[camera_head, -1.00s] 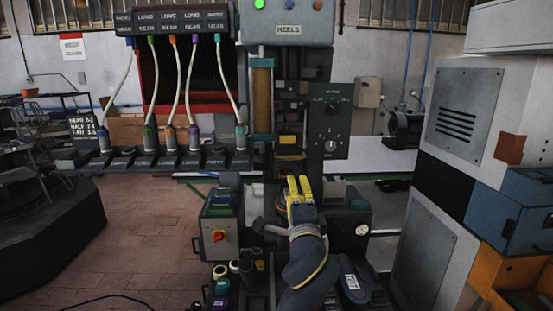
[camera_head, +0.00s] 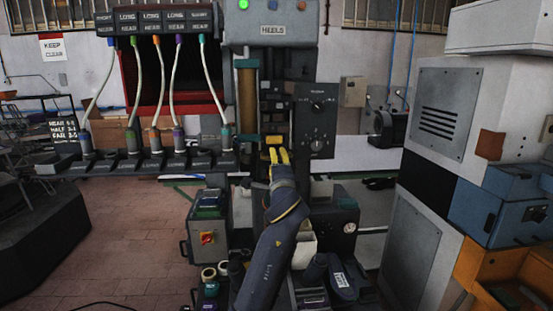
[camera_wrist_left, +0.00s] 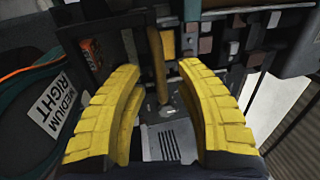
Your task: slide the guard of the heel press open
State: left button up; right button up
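The heel press (camera_head: 272,30) stands in the middle of the head view. My left gripper (camera_head: 278,152) has yellow fingers and is in front of the press's middle, lower and to the right of that panel. In the left wrist view my left gripper (camera_wrist_left: 160,85) is open. A brown upright bar (camera_wrist_left: 157,65) shows between its fingers; I cannot tell whether they touch it, or whether it belongs to the guard. My right gripper is not in view.
A rack of labelled tubes (camera_head: 155,160) stands left of the press. A dark control panel (camera_head: 316,120) is on its right. A grey box with a red switch (camera_head: 207,238) stands low at the left. A blue toolbox (camera_head: 495,205) is at the far right.

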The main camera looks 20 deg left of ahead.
pick_arm(q)
jog(key=shift+x, duration=1)
grip_shut()
